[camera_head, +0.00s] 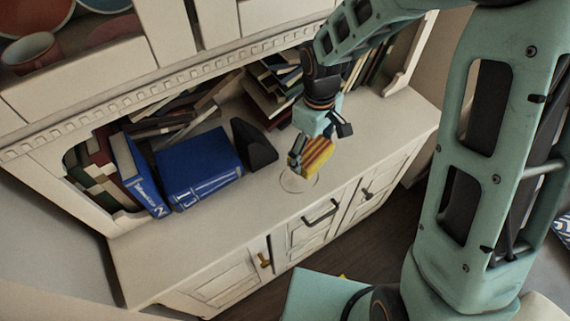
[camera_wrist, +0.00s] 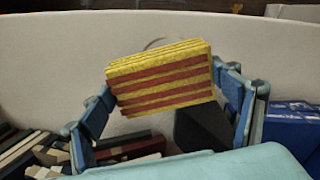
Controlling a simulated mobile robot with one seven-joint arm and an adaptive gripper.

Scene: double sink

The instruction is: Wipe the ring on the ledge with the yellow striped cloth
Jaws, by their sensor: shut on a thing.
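The yellow cloth with red stripes (camera_head: 314,154) is a folded block held in my gripper (camera_head: 318,150). In the wrist view the cloth (camera_wrist: 160,78) sits between the two fingers of my gripper (camera_wrist: 162,95), which are shut on its sides. A faint ring (camera_head: 299,180) marks the cream ledge (camera_head: 220,224) just below the cloth in the head view. In the wrist view a small arc of the ring (camera_wrist: 154,43) shows past the cloth's upper edge; the rest is hidden. I cannot tell whether the cloth touches the ledge.
Blue books (camera_head: 200,168) and a dark wedge-shaped object (camera_head: 254,145) stand left of my gripper. More books (camera_head: 275,95) lean at the back under the cabinet's upper part. The ledge's front edge lies above drawers with handles (camera_head: 320,212). The front left of the ledge is clear.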

